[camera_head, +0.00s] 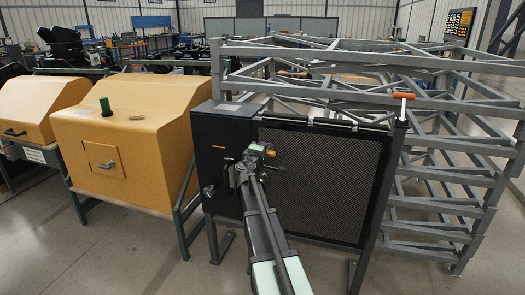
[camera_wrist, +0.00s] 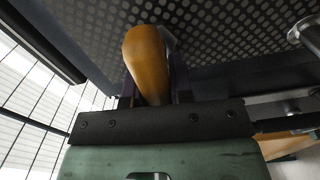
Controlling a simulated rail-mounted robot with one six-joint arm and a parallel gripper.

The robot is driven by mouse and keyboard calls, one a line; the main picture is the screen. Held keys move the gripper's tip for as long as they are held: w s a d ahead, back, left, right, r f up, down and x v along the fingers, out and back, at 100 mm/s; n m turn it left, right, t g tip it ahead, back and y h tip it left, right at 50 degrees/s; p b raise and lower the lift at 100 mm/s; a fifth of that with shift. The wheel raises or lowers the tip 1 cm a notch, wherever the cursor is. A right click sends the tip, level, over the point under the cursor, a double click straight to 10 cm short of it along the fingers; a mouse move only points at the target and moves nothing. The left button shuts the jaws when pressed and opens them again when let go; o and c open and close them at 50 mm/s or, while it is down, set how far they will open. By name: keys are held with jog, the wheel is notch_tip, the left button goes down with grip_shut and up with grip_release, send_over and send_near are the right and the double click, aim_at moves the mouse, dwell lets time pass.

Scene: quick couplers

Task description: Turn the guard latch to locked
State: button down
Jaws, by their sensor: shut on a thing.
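The guard is a dark panel with a perforated mesh (camera_head: 320,180) in a dark frame. My gripper (camera_head: 262,152) is at the left edge of the mesh, beside the dark cabinet section. In the wrist view an orange latch handle (camera_wrist: 146,60) stands between the fingers of my gripper (camera_wrist: 154,92), which is shut on it. A bit of orange also shows at the gripper in the head view. The handle's base and the latch's lock marks are hidden, so its exact angle cannot be told.
Another orange handle (camera_head: 404,96) tops the guard's right post. A grey rack (camera_head: 440,150) stands behind and right. A yellow machine cover (camera_head: 130,140) stands close on the left. A metal knob (camera_wrist: 303,30) shows at the wrist view's upper right. Floor in front is open.

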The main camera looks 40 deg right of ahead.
jog(key=shift+f+n, duration=0.1)
jog(key=shift+n, duration=0.4)
jog(key=c, duration=1)
grip_release()
jog(key=v, duration=1.1)
jog(key=shift+d, duration=0.1)
